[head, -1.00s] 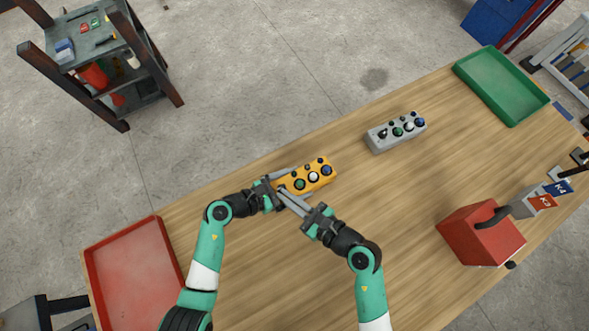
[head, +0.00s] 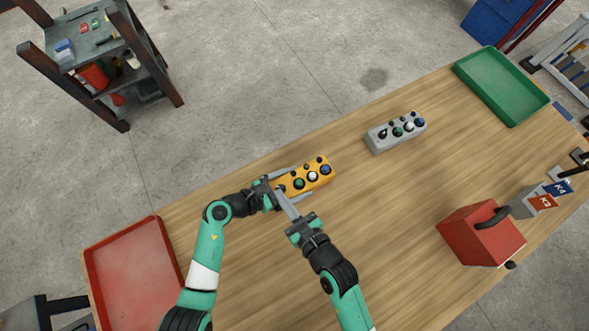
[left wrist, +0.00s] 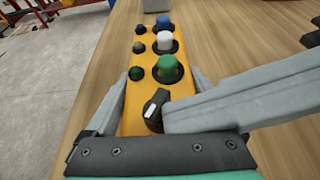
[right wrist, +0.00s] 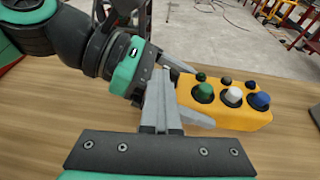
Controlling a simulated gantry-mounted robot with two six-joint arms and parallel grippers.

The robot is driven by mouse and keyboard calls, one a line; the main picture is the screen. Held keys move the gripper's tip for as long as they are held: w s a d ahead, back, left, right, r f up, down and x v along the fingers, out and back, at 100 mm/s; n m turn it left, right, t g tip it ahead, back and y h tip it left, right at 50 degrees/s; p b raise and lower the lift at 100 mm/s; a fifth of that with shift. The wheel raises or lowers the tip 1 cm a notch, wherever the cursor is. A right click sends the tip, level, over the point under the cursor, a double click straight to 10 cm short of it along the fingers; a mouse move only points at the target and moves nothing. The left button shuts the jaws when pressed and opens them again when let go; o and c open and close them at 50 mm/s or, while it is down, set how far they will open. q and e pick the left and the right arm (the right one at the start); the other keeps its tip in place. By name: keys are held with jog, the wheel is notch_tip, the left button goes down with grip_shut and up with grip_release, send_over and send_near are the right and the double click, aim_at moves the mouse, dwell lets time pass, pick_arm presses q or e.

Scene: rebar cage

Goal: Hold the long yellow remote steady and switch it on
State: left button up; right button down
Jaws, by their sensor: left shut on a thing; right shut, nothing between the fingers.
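The yellow remote (head: 316,174) lies on the wooden table, with green, white and blue buttons, small dark ones beside them, and a black rotary switch (left wrist: 155,106) at its near end. My left gripper (head: 284,186) is shut on the sides of the remote's near end; its fingers show along both sides in the left wrist view. My right gripper (head: 281,194) is shut and empty. Its fingertips are at the switch, seen touching or very close to it in the left wrist view. In the right wrist view the remote (right wrist: 240,116) is visible, but the switch is hidden behind the fingers.
A grey remote (head: 384,141) lies further right on the table (head: 390,210). A red tray (head: 162,235) is at the left end and a green tray (head: 518,118) at the far right. A red box (head: 480,240) with a black handle stands front right.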

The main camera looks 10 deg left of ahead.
pick_arm(q)
jog(key=shift+s+d, duration=0.45)
jog(key=shift+d, duration=0.05)
pick_arm(e)
jog(key=shift+a+r, duration=0.1)
jog(key=shift+a, duration=0.25)
jog(key=shift+w+d, duration=0.5)
jog(key=shift+w, duration=0.05)
pick_arm(q)
jog(key=shift+o, duration=0.6)
jog(key=shift+a, duration=0.1)
pick_arm(e)
jog(key=shift+w+d, duration=0.1)
jog(key=shift+w, duration=0.1)
jog(key=shift+d, duration=0.1)
pick_arm(q)
jog(key=shift+w+f+g, duration=0.1)
jog(key=shift+g, duration=0.2)
jog(key=shift+c, duration=0.5)
jog(key=shift+a, duration=0.1)
jog(key=o, duration=1.5)
jog(key=shift+w, duration=0.1)
pick_arm(e)
jog(key=v, duration=1.2)
jog(key=shift+s+a, duration=0.2)
jog(key=shift+s, duration=0.25)
